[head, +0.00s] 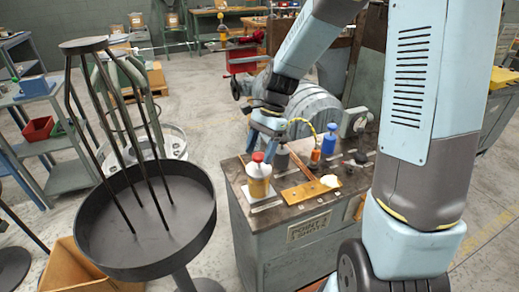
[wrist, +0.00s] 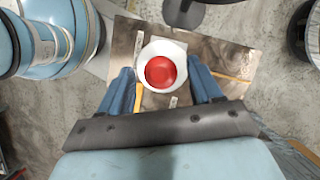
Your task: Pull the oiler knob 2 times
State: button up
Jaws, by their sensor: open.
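The oiler (head: 259,181) is a small yellow and white vessel with a red knob (head: 257,157) on top. It stands upright at the left end of the cabinet top. My gripper (head: 262,138) is above the oiler, pointing down. In the wrist view the red knob (wrist: 160,71) shows from above, over the white round oiler top (wrist: 150,49). The blue fingers of my gripper (wrist: 161,77) are spread on either side of it, with clear gaps. Whether the fingertips are level with the knob cannot be told.
The grey cabinet (head: 262,245) carries a blue bottle (head: 328,142), an orange bottle (head: 315,157) and a brass plate (head: 312,190) right of the oiler. A grey motor-like machine (head: 305,105) stands behind.

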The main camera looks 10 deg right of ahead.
jog(key=shift+c, duration=0.2)
grip_shut()
dwell(0.3)
